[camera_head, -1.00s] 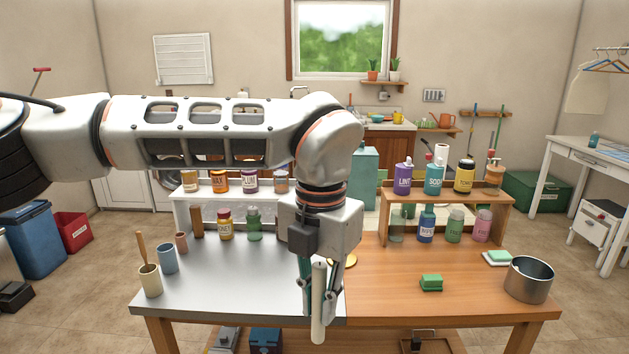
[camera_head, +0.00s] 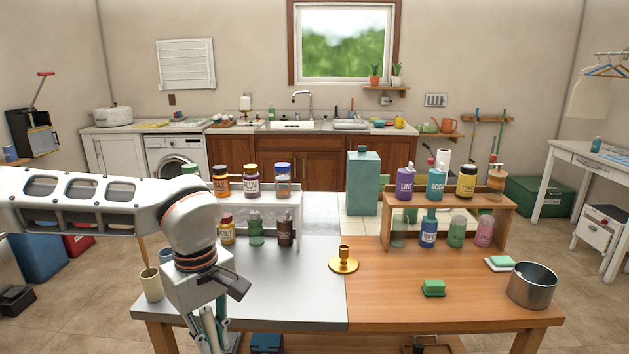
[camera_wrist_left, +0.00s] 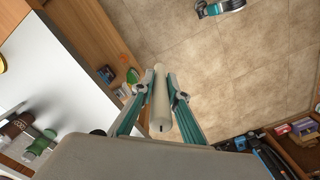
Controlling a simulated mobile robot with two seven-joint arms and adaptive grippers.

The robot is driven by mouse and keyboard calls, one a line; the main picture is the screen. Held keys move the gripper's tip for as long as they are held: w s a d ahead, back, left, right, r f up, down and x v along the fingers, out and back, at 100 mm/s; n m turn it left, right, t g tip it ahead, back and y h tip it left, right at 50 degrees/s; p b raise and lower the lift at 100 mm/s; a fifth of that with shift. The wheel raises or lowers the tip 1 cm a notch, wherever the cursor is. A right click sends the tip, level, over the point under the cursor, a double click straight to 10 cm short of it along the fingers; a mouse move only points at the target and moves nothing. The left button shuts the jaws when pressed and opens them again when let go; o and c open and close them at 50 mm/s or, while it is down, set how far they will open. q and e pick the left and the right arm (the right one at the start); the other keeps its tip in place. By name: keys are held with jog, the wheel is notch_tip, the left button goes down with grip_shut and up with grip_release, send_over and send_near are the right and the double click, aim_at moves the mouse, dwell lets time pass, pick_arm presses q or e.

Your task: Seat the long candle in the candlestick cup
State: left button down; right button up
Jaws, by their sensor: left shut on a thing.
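The brass candlestick (camera_head: 343,262) stands upright on the table near the seam between the grey and wooden halves. Its cup is empty and faces up. My left gripper (camera_head: 212,338) points down at the front left of the table, well to the left of the candlestick and nearer to me. In the left wrist view my left gripper (camera_wrist_left: 162,92) is shut on the long cream candle (camera_wrist_left: 160,110), with one teal finger on each side. A dark wick shows at the candle's near end. My right gripper is not in view.
Bottles stand on and under a white shelf (camera_head: 272,212) and a wooden shelf (camera_head: 447,200) behind. A cream cup (camera_head: 152,285) stands close to my left gripper. A green sponge (camera_head: 433,288) and a steel pot (camera_head: 531,287) are at right. The grey tabletop before the candlestick is clear.

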pick_arm(q)
jog(key=s+a+f+m, duration=0.3)
jog(key=a+f+m, duration=0.2)
jog(key=a+m, duration=0.2)
jog(key=m, duration=0.2)
jog(key=shift+s+m, duration=0.2)
jog(key=shift+m, duration=0.1)
